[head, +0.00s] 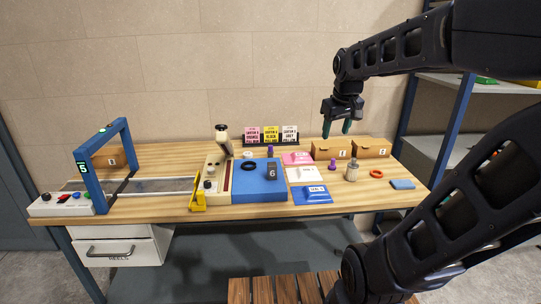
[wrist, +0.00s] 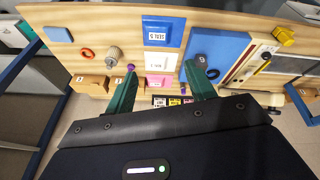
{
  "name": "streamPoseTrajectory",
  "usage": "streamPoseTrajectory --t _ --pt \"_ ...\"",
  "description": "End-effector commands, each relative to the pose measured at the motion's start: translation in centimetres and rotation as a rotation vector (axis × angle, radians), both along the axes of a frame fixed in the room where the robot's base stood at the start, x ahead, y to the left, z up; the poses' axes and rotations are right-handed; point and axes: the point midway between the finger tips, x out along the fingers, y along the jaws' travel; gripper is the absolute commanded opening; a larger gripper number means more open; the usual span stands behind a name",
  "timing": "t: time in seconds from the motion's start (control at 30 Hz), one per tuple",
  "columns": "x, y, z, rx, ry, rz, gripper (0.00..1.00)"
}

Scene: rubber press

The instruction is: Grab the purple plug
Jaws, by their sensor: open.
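A small purple plug (head: 332,164) stands on the wooden bench in front of a cardboard box; in the wrist view a purple piece (wrist: 131,67) shows just beyond the left fingertip. A second purple piece (head: 270,151) stands behind the blue block, and purple also shows low between the fingers in the wrist view (wrist: 183,90). I cannot tell if the two purple pieces are alike. My gripper (head: 336,129) is open and empty, in the air above the back right of the bench. Its green fingers (wrist: 162,72) are spread apart in the wrist view.
Cardboard boxes (head: 371,148) stand at the back right. A grey metal cylinder (head: 352,171), red ring (head: 376,174) and blue pad (head: 402,184) lie near the plug. A pink tray (head: 297,158), blue tray (head: 312,195), blue block (head: 258,189) and press (head: 223,140) are to the left.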

Motion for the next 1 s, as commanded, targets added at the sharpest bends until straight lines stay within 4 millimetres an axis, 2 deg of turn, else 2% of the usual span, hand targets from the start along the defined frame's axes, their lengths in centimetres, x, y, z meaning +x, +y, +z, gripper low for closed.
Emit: streamPoseTrajectory --t 0.03,0.23,0.47,0.77,1.0 --pt "1.6 0.3 0.3 -0.012 0.013 0.034 0.55" --pt "7.3 1.4 1.2 -0.058 0.05 0.177 0.55" --pt "14.1 2.9 1.1 -0.104 0.094 0.344 0.55" --pt "23.0 5.3 -0.7 -0.151 0.148 0.565 0.55" --pt "29.8 7.5 -3.6 -0.178 0.188 0.742 0.55"
